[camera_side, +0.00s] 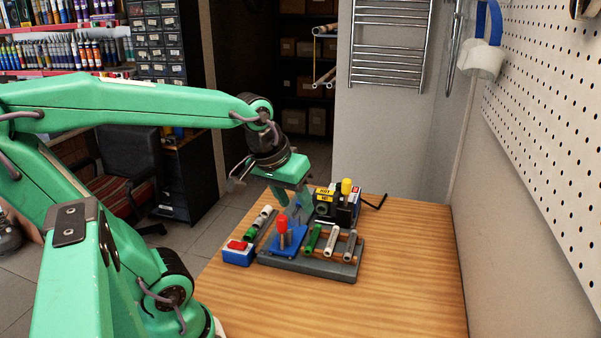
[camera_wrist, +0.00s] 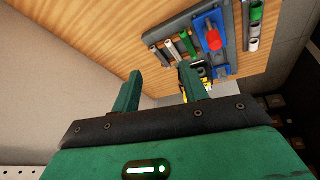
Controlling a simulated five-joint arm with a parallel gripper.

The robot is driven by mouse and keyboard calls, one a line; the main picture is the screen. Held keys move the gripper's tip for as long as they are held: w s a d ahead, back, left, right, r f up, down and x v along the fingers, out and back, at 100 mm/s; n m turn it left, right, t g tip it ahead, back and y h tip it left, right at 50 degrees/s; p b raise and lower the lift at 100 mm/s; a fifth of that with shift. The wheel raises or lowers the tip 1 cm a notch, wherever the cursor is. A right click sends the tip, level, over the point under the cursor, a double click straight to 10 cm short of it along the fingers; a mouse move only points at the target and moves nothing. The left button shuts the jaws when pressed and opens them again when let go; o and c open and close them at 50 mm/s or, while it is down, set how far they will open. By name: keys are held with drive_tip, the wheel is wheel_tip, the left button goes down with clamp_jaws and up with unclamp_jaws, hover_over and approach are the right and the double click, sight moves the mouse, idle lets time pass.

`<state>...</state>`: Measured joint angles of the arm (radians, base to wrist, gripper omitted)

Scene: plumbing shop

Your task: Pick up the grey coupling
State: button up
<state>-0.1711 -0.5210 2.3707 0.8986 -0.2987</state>
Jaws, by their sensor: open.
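A row of short couplings lies in a dark holder at the left of the fixture. The grey coupling (camera_side: 259,222) appears to be the middle one, between a white one (camera_side: 266,210) and a green one (camera_side: 250,234). It also shows at the upper right of the wrist view (camera_wrist: 255,28), though small there. My gripper (camera_side: 297,198) hangs above the back of the fixture, to the right of the coupling row and apart from it. In the wrist view my gripper (camera_wrist: 164,84) has its two green fingers spread with nothing between them.
A blue fixture with a red knob (camera_side: 282,223) stands right of the couplings. Green and grey pipes (camera_side: 331,240) lie further right. A black machine with a yellow knob (camera_side: 346,187) stands behind. A blue box with a red switch (camera_side: 238,252) sits in front-left. The wooden table's front (camera_side: 340,308) is clear.

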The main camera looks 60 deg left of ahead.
drive_tip(key=w+a+f+n+g, duration=0.1)
drive_tip(key=w+a+f+n, duration=0.1)
drive_tip(key=w+a+n, duration=0.35)
drive_tip(key=n+g, duration=0.3)
drive_tip(key=n, duration=1.3)
hover_over(258, 220)
wheel_tip(258, 220, down, 12)
drive_tip(key=shift+a+f+h, duration=0.2)
drive_tip(key=shift+f+h, duration=0.2)
drive_tip(key=shift+f, duration=1.3)
drive_tip(key=shift+d+f, duration=0.15)
drive_tip(key=shift+f, duration=2.45)
